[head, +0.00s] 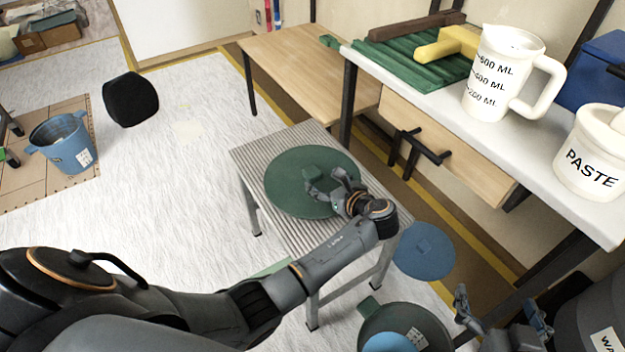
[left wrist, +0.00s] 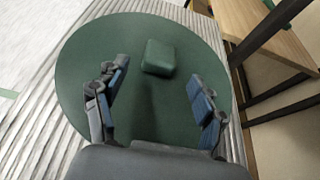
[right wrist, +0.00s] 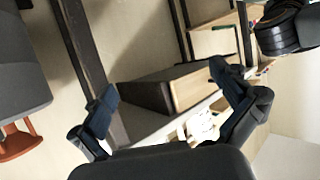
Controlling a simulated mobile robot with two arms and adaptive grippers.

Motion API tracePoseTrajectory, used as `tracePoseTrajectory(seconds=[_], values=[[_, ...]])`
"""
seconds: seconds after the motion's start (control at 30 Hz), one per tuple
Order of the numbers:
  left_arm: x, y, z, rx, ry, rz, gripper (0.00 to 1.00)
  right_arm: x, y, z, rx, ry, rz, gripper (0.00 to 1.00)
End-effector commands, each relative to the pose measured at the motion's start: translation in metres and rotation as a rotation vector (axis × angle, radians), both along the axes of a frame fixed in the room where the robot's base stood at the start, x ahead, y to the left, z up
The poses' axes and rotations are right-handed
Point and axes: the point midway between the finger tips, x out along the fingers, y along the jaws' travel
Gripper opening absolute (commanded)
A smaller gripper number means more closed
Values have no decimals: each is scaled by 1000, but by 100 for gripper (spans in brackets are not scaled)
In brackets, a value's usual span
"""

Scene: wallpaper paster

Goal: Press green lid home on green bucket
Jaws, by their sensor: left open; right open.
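The green lid (head: 290,195) lies flat on a ribbed grey stool, its block-shaped knob on top. My left gripper (head: 335,182) is over the lid beside the knob. In the left wrist view the lid (left wrist: 85,75) fills the middle, and its knob (left wrist: 158,57) sits beyond and between the open, empty fingers of my left gripper (left wrist: 158,100). The green bucket (head: 440,335) stands on the floor at the bottom, partly cut off, with something blue inside. My right gripper (head: 505,315) is open and empty to the right of the bucket; it also shows in the right wrist view (right wrist: 165,90).
The ribbed stool (head: 252,160) stands mid-floor. A blue lid (head: 424,250) lies right of it. A blue bucket (head: 66,145) and a black rounded object (head: 130,99) are at left. A grey worktop at right holds a measuring jug (head: 497,75) and paste pot (head: 590,160).

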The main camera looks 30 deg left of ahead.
Motion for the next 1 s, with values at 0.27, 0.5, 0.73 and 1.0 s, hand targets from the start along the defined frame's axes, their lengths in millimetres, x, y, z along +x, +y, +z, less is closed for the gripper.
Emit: tracePoseTrajectory(seconds=[0.27, 0.5, 0.73, 1.0], values=[[10, 18, -9, 1, 0, 2, 70, 18, 11, 42, 63, -256, 17, 100], [19, 34, -16, 2, 0, 2, 70, 22, 19, 87, 124, -494, 31, 100], [23, 41, -18, 0, 0, 0, 70, 20, 21, 106, 149, -587, 36, 100], [23, 41, -17, 0, 0, 0, 58, 20, 21, 107, 149, -589, 36, 100]])
